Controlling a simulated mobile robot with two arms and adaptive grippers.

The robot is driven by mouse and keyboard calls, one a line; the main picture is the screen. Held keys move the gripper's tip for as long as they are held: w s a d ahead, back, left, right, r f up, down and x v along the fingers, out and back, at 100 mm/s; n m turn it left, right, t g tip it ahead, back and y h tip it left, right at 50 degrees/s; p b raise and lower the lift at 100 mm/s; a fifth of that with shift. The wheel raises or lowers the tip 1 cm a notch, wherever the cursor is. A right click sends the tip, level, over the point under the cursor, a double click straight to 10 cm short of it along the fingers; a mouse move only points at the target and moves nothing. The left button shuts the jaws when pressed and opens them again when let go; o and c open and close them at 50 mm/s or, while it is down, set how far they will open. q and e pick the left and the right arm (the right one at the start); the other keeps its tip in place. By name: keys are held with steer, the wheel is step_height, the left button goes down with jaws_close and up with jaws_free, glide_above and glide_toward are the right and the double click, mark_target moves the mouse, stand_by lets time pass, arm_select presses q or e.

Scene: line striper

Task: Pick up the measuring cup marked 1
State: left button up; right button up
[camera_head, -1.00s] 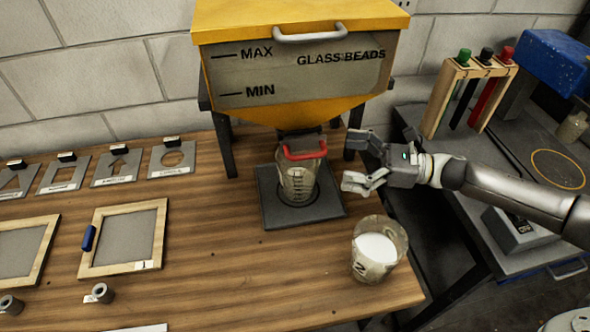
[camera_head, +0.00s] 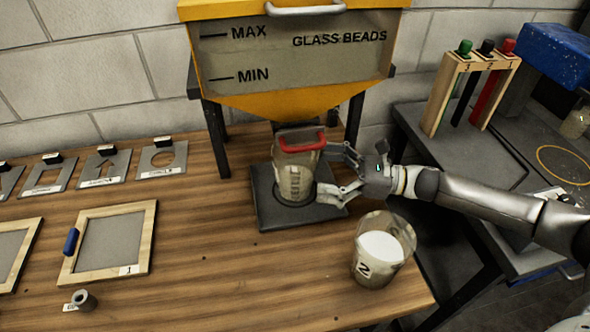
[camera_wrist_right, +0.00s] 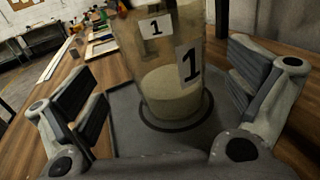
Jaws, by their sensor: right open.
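The measuring cup marked 1 (camera_head: 293,178) stands upright on the dark square pad (camera_head: 262,216) below the yellow glass-bead hopper. It is clear, and the right wrist view (camera_wrist_right: 168,80) shows its label "1" and pale beads in its lower part. My right gripper (camera_head: 325,170) is open at the cup's right side. In the right wrist view its two fingers (camera_wrist_right: 170,95) stand on either side of the cup, with the cup between them or just beyond. Contact cannot be made out. My left gripper is not in view.
A second cup marked 2 (camera_head: 379,248), holding white material, stands close to my right forearm. The hopper (camera_head: 290,70) with its red lever (camera_head: 301,139) is just above the cup. Stencil plates and a framed screen (camera_head: 107,243) lie left. The front middle of the table is clear.

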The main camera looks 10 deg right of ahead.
mark_target(295, 166)
steer(key=shift+x, duration=0.75)
steer(key=shift+w+a+p, duration=0.15)
steer(key=shift+a+p, duration=0.1)
steer(key=shift+p, duration=0.1)
steer(key=p+x, duration=0.2)
steer(key=x, duration=0.2)
steer(key=shift+w+f, duration=0.1)
steer(key=shift+w, duration=0.1)
steer(key=shift+w+a+f, duration=0.1)
steer(key=shift+a, duration=0.1)
steer(key=shift+d, duration=0.1)
steer(key=c, duration=1.2)
steer(key=shift+c, duration=0.6)
